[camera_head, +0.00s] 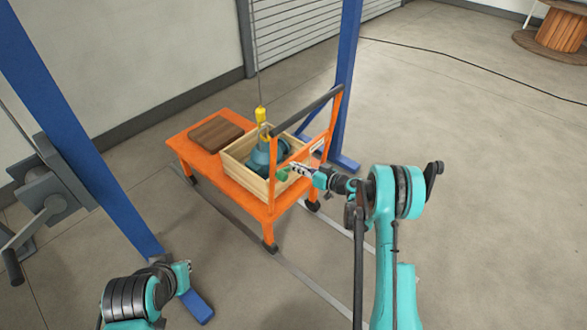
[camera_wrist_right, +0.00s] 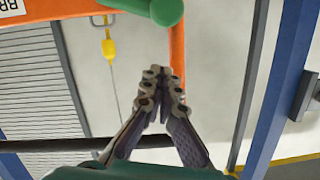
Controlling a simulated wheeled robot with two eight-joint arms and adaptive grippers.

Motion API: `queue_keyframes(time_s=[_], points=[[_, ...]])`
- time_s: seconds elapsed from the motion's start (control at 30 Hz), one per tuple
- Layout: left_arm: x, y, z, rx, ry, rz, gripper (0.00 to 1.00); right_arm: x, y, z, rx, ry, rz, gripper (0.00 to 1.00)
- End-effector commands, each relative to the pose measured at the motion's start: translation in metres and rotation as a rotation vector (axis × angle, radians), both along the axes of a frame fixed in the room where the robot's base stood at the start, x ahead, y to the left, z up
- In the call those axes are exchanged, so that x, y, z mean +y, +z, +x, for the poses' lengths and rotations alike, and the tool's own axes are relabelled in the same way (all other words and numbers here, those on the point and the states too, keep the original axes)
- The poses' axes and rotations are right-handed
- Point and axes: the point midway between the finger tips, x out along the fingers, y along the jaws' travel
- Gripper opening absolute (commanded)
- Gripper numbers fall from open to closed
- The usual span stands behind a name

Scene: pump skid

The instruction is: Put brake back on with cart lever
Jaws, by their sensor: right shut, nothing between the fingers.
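The orange cart (camera_head: 255,207) stands between the blue posts, with an upright orange handle frame and a dark top bar (camera_head: 305,112). A green lever grip (camera_head: 282,175) is at the handle side; it shows large at the top of the right wrist view (camera_wrist_right: 168,10), in front of the orange frame. A white label plate (camera_head: 299,168) is beside it, with "BR" readable in the wrist view. My right gripper (camera_head: 318,177) is shut and empty beside the frame, its fingertips together (camera_wrist_right: 165,76) and apart from the grip.
A wooden crate (camera_head: 236,168) on the cart holds a teal pump (camera_head: 262,158) under a yellow hoist hook (camera_head: 261,115). A brown block (camera_head: 215,134) lies beside it. Blue posts (camera_head: 347,80) flank the cart. Floor to the right is open, with a cable.

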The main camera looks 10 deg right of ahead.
Motion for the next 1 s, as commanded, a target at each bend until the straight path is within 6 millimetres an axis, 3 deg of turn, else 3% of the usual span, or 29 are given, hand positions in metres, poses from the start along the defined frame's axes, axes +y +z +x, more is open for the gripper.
queue_keyframes(time_s=[0.2,0.4,1.0], points=[[0.0,0.017,0.0,0.0,0.0,0.0,0.0,-0.032,0.012,-0.037,0.0,-0.003,0.002,0.0],[0.0,0.022,0.0,0.0,0.0,0.0,0.0,-0.047,0.015,-0.055,-0.001,-0.002,0.002,0.0],[0.0,0.022,0.0,0.0,0.0,0.0,0.0,-0.05,0.015,-0.059,0.0,0.0,0.001,0.0]])
